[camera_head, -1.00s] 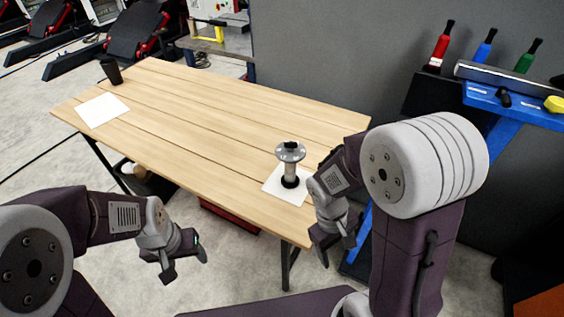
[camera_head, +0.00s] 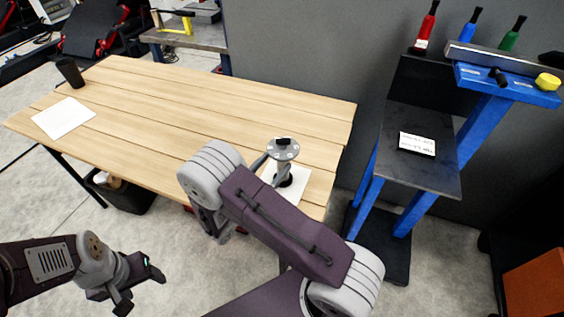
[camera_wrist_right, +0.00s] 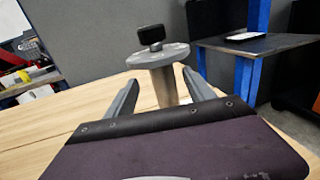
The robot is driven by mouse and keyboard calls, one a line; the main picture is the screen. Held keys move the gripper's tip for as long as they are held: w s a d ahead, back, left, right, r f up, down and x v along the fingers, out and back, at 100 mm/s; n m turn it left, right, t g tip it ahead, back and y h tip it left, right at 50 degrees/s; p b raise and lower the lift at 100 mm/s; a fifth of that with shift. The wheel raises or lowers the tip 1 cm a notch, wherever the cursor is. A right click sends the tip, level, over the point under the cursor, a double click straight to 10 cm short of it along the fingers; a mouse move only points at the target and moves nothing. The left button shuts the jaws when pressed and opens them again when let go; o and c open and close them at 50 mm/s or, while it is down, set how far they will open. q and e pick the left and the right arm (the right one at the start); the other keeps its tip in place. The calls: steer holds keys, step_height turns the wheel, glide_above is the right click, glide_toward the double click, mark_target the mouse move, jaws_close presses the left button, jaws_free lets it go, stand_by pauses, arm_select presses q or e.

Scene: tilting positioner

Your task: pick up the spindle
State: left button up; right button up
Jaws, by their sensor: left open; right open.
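The spindle is a grey metal piece with a round flange (camera_head: 283,150) on top, a dark knob above it and a narrower stem below. It stands upright on a white sheet (camera_head: 298,190) at the table's right end. In the right wrist view its flange (camera_wrist_right: 158,57) is just ahead of my right gripper (camera_wrist_right: 159,77). That gripper is open, with a finger to each side of the stem in the picture; no contact shows. My forearm hides most of this gripper in the head view. My left gripper (camera_head: 142,290) is open and empty, in front of the table.
The wooden table (camera_head: 200,115) also holds a white sheet (camera_head: 63,118) and a black cup (camera_head: 69,72) at its left end; its middle is clear. A blue-framed stand with a dark shelf (camera_head: 425,175) is to the right. A grey partition stands behind.

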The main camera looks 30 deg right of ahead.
steer(key=x, duration=0.5)
steer(key=shift+d+r+p, duration=0.2)
steer(key=shift+p, duration=0.2)
steer(key=shift+s+a+r, duration=0.1)
jaws_close()
